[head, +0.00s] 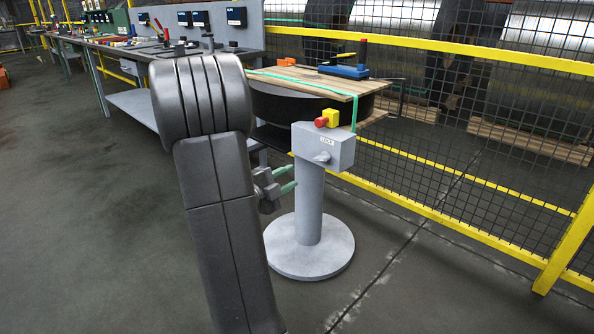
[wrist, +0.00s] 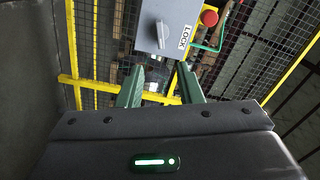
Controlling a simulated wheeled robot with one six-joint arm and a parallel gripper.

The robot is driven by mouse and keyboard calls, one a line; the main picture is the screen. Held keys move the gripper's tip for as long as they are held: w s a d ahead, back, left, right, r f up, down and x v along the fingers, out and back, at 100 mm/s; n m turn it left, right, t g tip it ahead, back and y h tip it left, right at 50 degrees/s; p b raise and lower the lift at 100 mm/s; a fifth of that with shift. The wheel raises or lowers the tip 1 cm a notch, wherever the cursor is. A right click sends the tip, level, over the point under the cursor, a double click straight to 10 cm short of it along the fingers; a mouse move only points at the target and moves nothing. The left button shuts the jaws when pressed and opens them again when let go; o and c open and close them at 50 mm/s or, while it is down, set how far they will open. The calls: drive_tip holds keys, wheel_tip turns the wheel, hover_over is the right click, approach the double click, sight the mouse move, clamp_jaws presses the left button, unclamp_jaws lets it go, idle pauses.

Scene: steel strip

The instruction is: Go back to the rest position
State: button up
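My gripper (head: 287,179) shows in the head view just left of the grey post of the lock box (head: 326,147), partly hidden behind my arm. Its two green fingers are apart with nothing between them. In the wrist view the gripper (wrist: 161,82) is also open and empty, with the fingers pointing toward the lock box (wrist: 162,25). The box carries a grey rotary knob (head: 321,156), a LOCK label, and a red button on a yellow block (head: 327,118). I see no contact between the fingers and the box.
Behind the post, a wooden board (head: 300,80) lies on a dark coil and holds a blue tool (head: 344,70). A workbench (head: 110,50) runs back along the left. A yellow-railed mesh fence (head: 470,165) closes the right. The floor (head: 80,210) at left is clear.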

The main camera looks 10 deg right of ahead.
sight(320, 160)
drive_tip(key=shift+s+a, duration=0.15)
drive_tip(key=shift+a, duration=0.05)
drive_tip(key=b+x, duration=0.3)
drive_tip(key=x, duration=1.1)
drive_tip(key=shift+a, duration=0.1)
